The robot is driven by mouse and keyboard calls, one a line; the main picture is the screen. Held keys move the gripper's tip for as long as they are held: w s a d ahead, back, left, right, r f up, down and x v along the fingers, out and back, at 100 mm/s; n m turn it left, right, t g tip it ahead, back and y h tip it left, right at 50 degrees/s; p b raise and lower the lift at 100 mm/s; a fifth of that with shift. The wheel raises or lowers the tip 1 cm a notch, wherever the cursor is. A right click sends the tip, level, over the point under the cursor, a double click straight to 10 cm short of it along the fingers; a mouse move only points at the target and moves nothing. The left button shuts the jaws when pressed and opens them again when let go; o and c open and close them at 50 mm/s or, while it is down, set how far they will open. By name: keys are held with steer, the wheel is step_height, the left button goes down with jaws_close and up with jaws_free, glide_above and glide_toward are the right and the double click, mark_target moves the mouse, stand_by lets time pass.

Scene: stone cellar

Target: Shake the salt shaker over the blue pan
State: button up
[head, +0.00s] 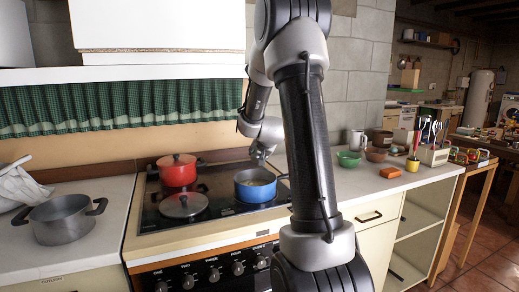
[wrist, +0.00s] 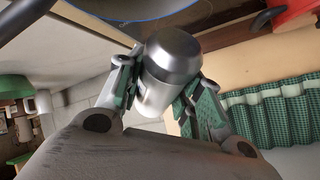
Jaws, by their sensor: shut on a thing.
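The blue pan (head: 262,193) stands on the black hob, at its right side. Its blue edge also shows at the top of the wrist view (wrist: 135,10). My gripper (head: 262,154) is just above the pan in the head view, small and partly hidden by my arm. In the wrist view my gripper (wrist: 158,95) is shut on the salt shaker (wrist: 170,58), a smooth metal cylinder with a rounded end. The shaker's rounded end points away from my palm, towards the pan's side of the picture. Its exact tilt and its holes cannot be made out.
A red pot (head: 177,170) and a lidded grey pan (head: 184,205) share the hob. A grey pot (head: 62,220) stands on the left counter.

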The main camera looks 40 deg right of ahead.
steer(key=shift+r, duration=1.45)
steer(key=shift+f, duration=1.55)
